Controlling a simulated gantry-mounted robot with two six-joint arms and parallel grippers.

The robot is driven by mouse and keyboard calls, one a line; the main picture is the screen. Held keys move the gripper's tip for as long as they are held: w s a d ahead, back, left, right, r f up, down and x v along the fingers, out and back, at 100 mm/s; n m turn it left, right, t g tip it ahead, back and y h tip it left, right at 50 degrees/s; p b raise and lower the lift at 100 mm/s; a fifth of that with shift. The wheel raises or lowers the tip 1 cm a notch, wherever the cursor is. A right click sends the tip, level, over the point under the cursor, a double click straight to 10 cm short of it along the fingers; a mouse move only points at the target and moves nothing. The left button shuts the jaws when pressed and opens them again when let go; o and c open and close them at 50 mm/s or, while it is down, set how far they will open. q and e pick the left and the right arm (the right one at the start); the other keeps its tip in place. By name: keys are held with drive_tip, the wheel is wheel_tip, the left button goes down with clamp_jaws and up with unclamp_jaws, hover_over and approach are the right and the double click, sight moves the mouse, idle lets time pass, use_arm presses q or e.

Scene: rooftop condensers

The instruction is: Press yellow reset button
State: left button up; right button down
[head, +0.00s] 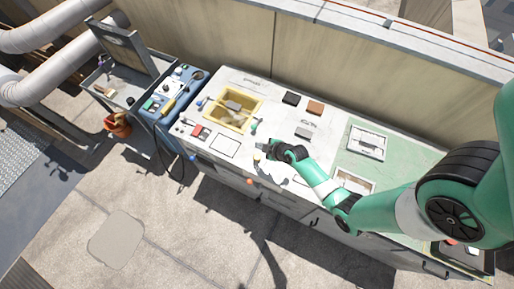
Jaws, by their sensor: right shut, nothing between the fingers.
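My right arm comes in from the right over the long workbench (222,145). Its gripper (263,147) is shut and empty, low near the bench's front edge, around the middle of its length. A small pale, yellowish thing (257,156) shows just by the fingertips. It is too small to tell whether it is the yellow reset button, or whether the fingers touch it. An orange round spot (249,181) is on the bench front below. My left gripper is not in view.
A yellow-framed tray (259,97) lies left of the gripper. Behind are a black block (291,98) and a brown block (315,108). A blue cart (165,103) stands at the bench's left end. A wall runs behind. The concrete floor in front is open.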

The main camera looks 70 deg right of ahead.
sight(257, 156)
wheel_tip(257, 156, down, 9)
drive_tip(key=b, duration=0.8)
drive_tip(key=shift+r, duration=0.1)
idle(1.6)
drive_tip(key=shift+f+b, duration=0.4)
drive_tip(key=shift+b, duration=0.15)
drive_tip(key=shift+f+b, duration=0.75)
drive_tip(key=shift+f, duration=0.05)
idle(0.6)
drive_tip(key=shift+r, duration=0.15)
drive_tip(key=shift+r+p, duration=1.1)
drive_tip(key=shift+p, duration=0.05)
